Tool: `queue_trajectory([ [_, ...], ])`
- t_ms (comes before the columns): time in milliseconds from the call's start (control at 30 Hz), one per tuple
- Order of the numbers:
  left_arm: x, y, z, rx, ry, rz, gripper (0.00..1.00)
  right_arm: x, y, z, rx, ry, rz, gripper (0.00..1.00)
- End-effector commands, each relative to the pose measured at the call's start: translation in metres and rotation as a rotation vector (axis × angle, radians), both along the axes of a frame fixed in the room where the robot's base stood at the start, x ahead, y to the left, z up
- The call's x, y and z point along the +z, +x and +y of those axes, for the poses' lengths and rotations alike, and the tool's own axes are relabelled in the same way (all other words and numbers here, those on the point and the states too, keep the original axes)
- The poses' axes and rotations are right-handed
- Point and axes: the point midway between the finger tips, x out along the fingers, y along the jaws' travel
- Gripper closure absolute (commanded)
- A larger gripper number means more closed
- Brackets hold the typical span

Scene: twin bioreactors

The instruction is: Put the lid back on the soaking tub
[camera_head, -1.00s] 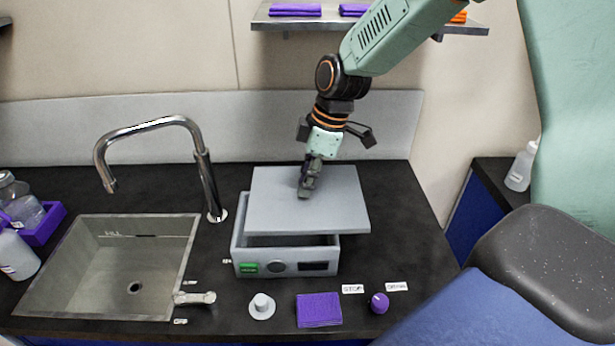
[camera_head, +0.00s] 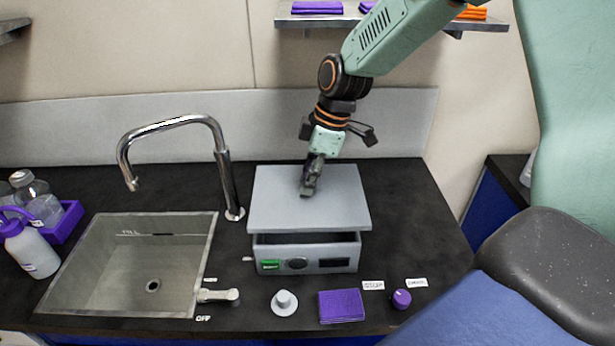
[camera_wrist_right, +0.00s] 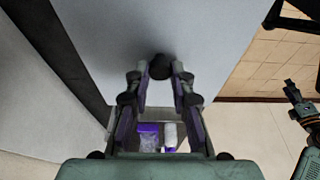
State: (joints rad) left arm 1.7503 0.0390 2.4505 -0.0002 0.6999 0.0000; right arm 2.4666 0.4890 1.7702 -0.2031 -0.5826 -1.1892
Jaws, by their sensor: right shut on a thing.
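The soaking tub (camera_head: 305,257) is a grey box with a green switch, a knob and a dark display on its front, standing on the black counter. Its flat grey lid (camera_head: 345,215) is held just above it, roughly lined up left to right. A dark gap shows under the lid's front edge. My right gripper (camera_head: 308,188) points down and is shut on the lid's dark knob, which shows between the fingers in the right wrist view (camera_wrist_right: 160,66). A teal and black arm end (camera_wrist_right: 300,108), apparently my left gripper, shows partly at that view's right edge; its jaws are unclear.
A sink (camera_head: 125,255) with a tall tap (camera_head: 228,185) is left of the tub. A white round piece (camera_head: 284,302), a purple cloth stack (camera_head: 342,305) and a purple knob (camera_head: 401,299) lie in front. Bottles (camera_head: 30,250) stand at far left. A shelf (camera_head: 400,22) hangs above.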

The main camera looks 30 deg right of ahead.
Motion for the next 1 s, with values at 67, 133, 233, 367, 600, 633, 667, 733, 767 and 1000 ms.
queue_trajectory([
  [67, -0.008, 0.0, 0.0, 0.001, 0.0, 0.0, 0.52, -0.009, 0.0, 0.0, 0.0, -0.001, -0.001, 1.0],
  [133, -0.014, 0.0, 0.0, 0.001, 0.0, 0.0, 0.52, -0.015, 0.0, 0.0, 0.0, -0.001, -0.001, 1.0],
  [233, -0.022, 0.0, 0.0, 0.001, 0.0, 0.0, 0.52, -0.024, 0.0, 0.0, 0.0, -0.001, -0.001, 1.0],
  [367, -0.028, 0.0, 0.0, 0.001, 0.0, 0.0, 0.52, -0.034, 0.001, 0.001, 0.001, -0.001, 0.0, 1.0],
  [600, -0.034, 0.0, 0.0, 0.001, 0.0, 0.0, 0.52, -0.044, 0.002, 0.003, 0.001, -0.001, -0.001, 1.0],
  [633, -0.034, 0.0, 0.0, 0.001, 0.0, 0.0, 0.52, -0.044, 0.002, 0.003, 0.0, -0.001, -0.001, 1.0],
  [667, -0.034, 0.0, 0.0, 0.001, 0.0, 0.0, 0.52, -0.044, 0.002, 0.003, 0.0, -0.001, -0.002, 1.0],
  [733, -0.033, 0.0, 0.0, 0.001, 0.0, 0.0, 0.52, -0.044, 0.002, 0.003, 0.0, -0.001, -0.002, 1.0],
  [767, -0.033, 0.0, 0.0, 0.001, 0.0, 0.0, 0.52, -0.044, 0.002, 0.003, 0.0, -0.001, -0.002, 1.0],
  [1000, -0.033, 0.0, 0.0, 0.001, 0.0, 0.0, 0.52, -0.044, 0.002, 0.003, 0.001, -0.001, -0.001, 1.0],
])
